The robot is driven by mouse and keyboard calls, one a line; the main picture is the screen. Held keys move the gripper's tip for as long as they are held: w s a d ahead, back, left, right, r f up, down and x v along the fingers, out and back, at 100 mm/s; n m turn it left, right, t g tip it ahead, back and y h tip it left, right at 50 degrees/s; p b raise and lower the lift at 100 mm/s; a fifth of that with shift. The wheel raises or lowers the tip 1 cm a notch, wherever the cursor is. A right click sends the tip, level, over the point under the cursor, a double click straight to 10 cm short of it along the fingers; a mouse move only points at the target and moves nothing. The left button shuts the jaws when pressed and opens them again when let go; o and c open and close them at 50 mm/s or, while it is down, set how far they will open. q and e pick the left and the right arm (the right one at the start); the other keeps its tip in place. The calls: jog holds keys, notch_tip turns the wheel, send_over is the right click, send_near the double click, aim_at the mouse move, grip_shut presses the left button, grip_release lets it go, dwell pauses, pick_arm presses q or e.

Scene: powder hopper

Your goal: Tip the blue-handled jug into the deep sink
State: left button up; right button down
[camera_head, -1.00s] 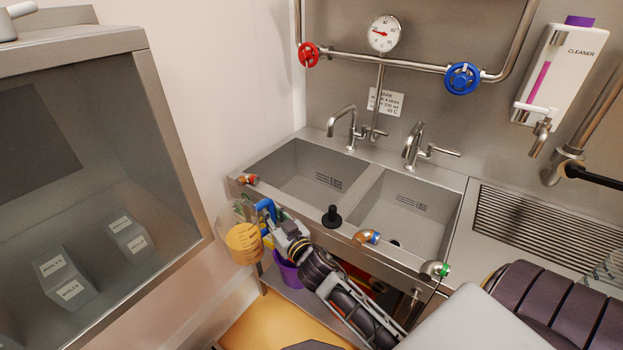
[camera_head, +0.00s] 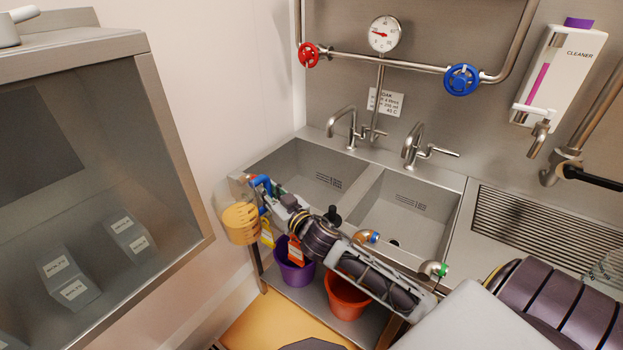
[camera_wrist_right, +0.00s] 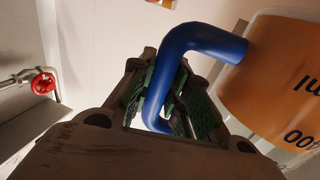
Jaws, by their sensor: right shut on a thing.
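The jug (camera_head: 240,223) has a blue handle (camera_head: 262,183) and holds orange-yellow contents. My right gripper (camera_head: 270,193) is shut on the handle, which also shows between the pads in the right wrist view (camera_wrist_right: 175,75). The jug hangs roughly upright by the front left corner of the sink unit, outside the basins. The unit has a left basin (camera_head: 300,172) and a right basin (camera_head: 400,215); I cannot tell for sure which is deeper. My arm hides part of the front rim. My left gripper is not in view.
A purple bucket (camera_head: 293,275) and an orange-red bucket (camera_head: 347,300) stand on the shelf below. Two taps (camera_head: 343,122) stand behind the basins. A glass-fronted cabinet (camera_head: 170,150) is close on the left.

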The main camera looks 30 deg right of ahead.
aim_at(269, 185)
jog(key=r, duration=0.3)
jog(key=shift+w+r+y, duration=0.15)
jog(key=shift+w+y, duration=0.1)
jog(key=shift+y, duration=0.05)
jog(key=w+d+r+m+h+p, duration=0.1)
jog(key=d+r+m+h, duration=0.15)
jog(key=d+r, duration=0.35)
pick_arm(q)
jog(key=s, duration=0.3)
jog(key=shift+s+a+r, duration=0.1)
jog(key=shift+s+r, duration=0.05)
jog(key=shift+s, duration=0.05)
pick_arm(e)
jog(key=s+d+f+m+g+h, duration=0.1)
jog(key=s+d+m+h, duration=0.1)
jog(key=d+h, duration=0.3)
jog(key=s+d+f+m+g+h, duration=0.1)
jog(key=s+d+m+g+h, duration=0.1)
jog(key=d+m+h, duration=0.2)
jog(key=d+h, duration=0.1)
jog(key=d, duration=0.2)
jog(key=shift+s+d+f+h, duration=0.15)
jog(key=shift+s+f+h, duration=0.1)
jog(key=shift+f+h, duration=0.15)
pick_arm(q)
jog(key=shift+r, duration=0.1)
